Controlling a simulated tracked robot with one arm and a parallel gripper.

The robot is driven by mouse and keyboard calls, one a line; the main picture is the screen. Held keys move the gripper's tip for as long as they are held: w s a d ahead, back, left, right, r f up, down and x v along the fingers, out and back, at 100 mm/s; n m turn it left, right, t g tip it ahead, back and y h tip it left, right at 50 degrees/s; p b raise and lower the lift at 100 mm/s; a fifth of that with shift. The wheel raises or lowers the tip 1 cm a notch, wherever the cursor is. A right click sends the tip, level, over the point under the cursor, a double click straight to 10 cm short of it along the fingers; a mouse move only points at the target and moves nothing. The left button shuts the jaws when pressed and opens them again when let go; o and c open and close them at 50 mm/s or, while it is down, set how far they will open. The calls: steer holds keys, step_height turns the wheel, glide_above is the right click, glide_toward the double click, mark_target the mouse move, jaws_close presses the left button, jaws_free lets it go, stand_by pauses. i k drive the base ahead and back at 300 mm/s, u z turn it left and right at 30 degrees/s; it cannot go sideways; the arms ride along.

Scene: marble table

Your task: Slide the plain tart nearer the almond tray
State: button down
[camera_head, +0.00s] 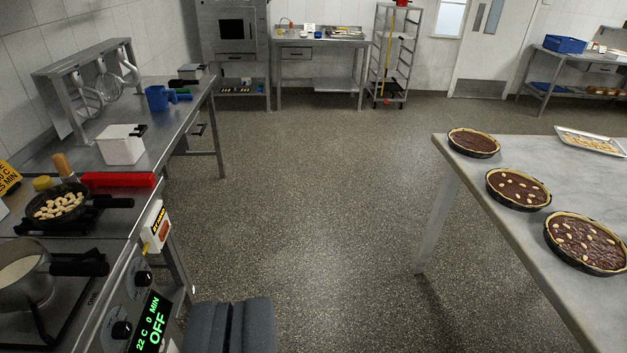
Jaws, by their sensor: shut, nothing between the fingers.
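The plain tart (473,141) is a dark chocolate tart with a pale crust in a dark tin. It sits near the far left corner of the marble table (560,235) at the right. No almonds show on it. The almond tray (592,142) is a shallow metal tray with pale pieces in it, to the right of the plain tart with bare marble between them. My gripper (231,308) shows at the bottom edge as two dark grey fingers side by side, shut and empty. It is over the floor, well away from the tart.
Two tarts dotted with almonds, a middle one (517,189) and a nearer one (587,243), stand along the marble table's left side. A steel counter (150,140) with pans runs along the left. The floor (310,190) between counter and table is clear.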

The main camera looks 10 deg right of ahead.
mark_target(472, 143)
steer(key=z, duration=0.2)
steer(key=i, duration=1.25)
steer(key=z, duration=0.5)
steer(key=i, duration=1.3)
steer(key=z, duration=0.45)
steer(key=i, duration=1.1)
steer(key=z, duration=0.2)
